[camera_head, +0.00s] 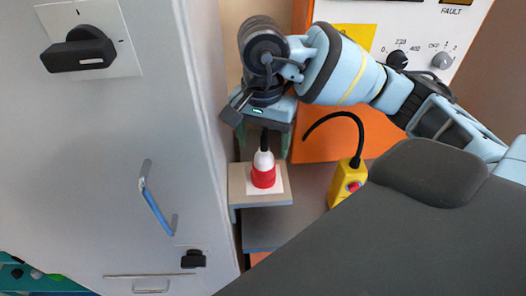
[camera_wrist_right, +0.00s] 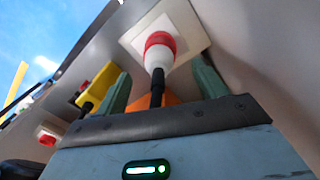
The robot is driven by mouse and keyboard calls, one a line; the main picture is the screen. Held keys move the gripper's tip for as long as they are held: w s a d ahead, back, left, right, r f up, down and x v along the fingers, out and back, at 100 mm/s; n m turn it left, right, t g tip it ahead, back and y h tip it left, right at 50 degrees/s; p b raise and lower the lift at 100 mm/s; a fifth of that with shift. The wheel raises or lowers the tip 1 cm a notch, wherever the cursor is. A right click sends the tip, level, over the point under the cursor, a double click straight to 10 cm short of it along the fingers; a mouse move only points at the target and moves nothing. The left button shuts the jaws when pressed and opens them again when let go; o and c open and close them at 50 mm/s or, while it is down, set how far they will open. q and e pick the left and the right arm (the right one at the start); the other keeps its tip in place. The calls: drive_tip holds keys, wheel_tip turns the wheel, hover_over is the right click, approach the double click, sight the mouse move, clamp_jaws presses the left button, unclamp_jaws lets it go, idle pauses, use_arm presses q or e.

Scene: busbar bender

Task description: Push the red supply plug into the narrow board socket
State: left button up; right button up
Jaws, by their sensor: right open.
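The red supply plug (camera_head: 263,176), red below with a white upper body, stands upright on a square white plate (camera_head: 280,186) on a small ledge. It also shows in the right wrist view (camera_wrist_right: 160,45), with its black cable (camera_wrist_right: 157,88). I cannot tell whether the plate is the narrow board socket or how deep the plug sits; its base hides this. My right gripper (camera_head: 264,146) is open above the plug, its green fingers (camera_wrist_right: 160,88) apart on either side of the cable and touching neither. My left gripper is out of view.
A grey cabinet (camera_head: 130,200) with a blue handle stands close on the left. An orange-and-white panel with knobs (camera_head: 397,59) stands behind my right arm. The ledge (camera_head: 238,188) is small.

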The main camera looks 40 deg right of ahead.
drive_tip(key=shift+r, duration=1.6)
